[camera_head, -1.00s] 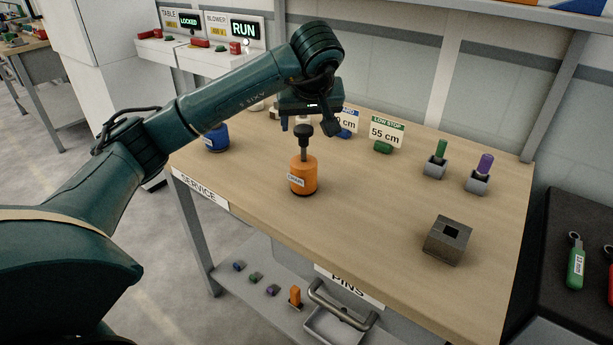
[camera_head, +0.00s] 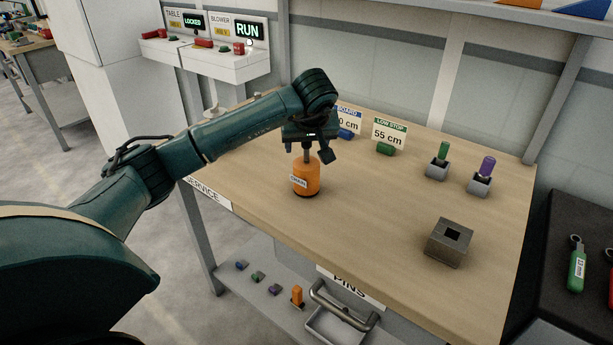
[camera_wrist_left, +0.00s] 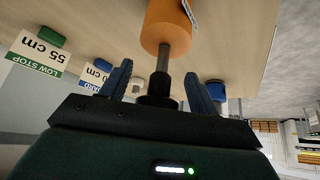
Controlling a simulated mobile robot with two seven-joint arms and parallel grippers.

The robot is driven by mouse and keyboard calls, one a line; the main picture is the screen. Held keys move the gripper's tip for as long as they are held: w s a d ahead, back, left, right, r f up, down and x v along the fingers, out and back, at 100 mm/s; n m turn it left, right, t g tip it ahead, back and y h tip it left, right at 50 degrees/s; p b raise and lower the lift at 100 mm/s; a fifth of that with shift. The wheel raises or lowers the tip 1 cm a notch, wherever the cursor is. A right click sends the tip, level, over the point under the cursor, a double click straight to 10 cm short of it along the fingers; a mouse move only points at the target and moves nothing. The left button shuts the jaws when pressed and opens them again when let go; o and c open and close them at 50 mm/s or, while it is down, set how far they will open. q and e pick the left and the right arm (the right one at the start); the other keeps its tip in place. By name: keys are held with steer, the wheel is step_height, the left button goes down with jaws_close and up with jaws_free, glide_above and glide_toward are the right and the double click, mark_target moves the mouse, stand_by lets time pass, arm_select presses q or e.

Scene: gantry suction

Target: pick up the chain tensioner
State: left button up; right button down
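The chain tensioner (camera_head: 307,178) is an orange cylinder with a white label, standing upright on the wooden bench. A thin grey stem rises from it to a dark knob, which shows in the left wrist view (camera_wrist_left: 160,90); in the head view the gripper hides the knob. My left gripper (camera_head: 307,150) is directly above the orange body, pointing down. Its two fingers stand open on either side of the knob and upper stem, with gaps visible in the left wrist view. My right gripper is in neither view.
A green low-stop sign (camera_head: 389,133) and a blue-marked sign stand behind the tensioner. Green (camera_head: 439,162) and purple (camera_head: 482,176) pins sit in grey holders to the right. A grey block (camera_head: 449,243) is at front right. The bench between is clear.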

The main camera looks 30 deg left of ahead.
arm_select(q)
jaws_close()
stand_by(0.5)
steer(key=shift+r, duration=0.1)
